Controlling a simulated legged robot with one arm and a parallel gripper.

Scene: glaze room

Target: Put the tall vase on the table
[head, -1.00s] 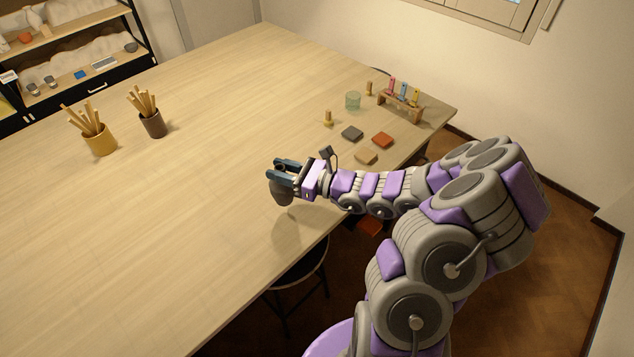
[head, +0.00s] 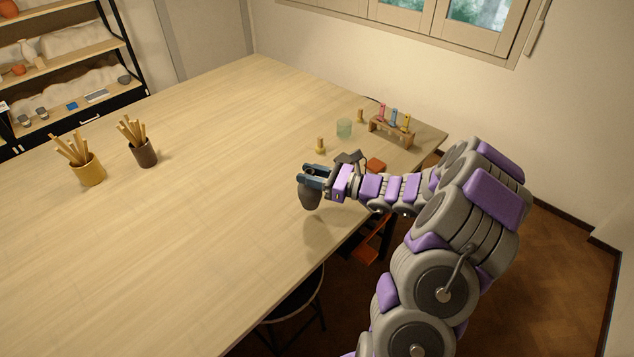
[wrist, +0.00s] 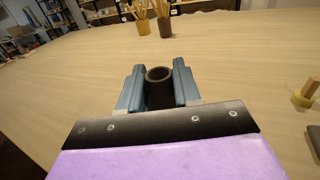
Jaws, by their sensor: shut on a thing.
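My gripper (head: 314,177) is over the near right part of the table (head: 200,240). It is shut on the dark grey tall vase (head: 310,197), with the fingers around its upper part. The vase hangs below the fingers and looks close to upright. Its shadow falls on the table to the lower right, and the vase seems a little above the top. In the wrist view the vase's round open mouth (wrist: 159,74) shows between the two blue fingers; its lower body is hidden there.
A yellow pot (head: 91,172) and a dark pot (head: 145,154), both with wooden sticks, stand at the left. The middle is clear.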

